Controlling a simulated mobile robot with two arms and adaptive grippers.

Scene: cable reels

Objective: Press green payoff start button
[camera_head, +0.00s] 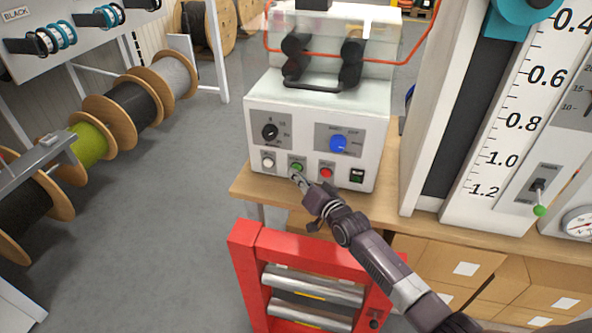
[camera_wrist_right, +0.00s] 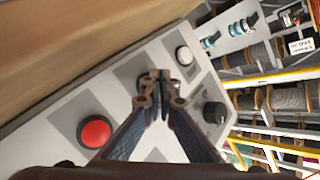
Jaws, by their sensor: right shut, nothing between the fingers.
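The green button (camera_head: 296,166) sits on the front panel of a white control box (camera_head: 258,130), between a white button (camera_head: 268,161) and a red button (camera_head: 326,172). My right gripper (camera_head: 298,180) is shut and empty, its tips just below and in front of the green button. I cannot tell whether they touch it. In the right wrist view the closed fingertips (camera_wrist_right: 160,78) cover the place between the red button (camera_wrist_right: 95,131) and the white button (camera_wrist_right: 184,55), so the green button is hidden there. My left gripper is out of view.
The box also carries a black knob (camera_head: 269,131), a blue knob (camera_head: 338,144) and a dark switch (camera_head: 357,175). It stands on a wooden bench (camera_head: 240,187). A red frame with metal rollers (camera_head: 245,265) stands in front. A scale column (camera_head: 500,130) is at right.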

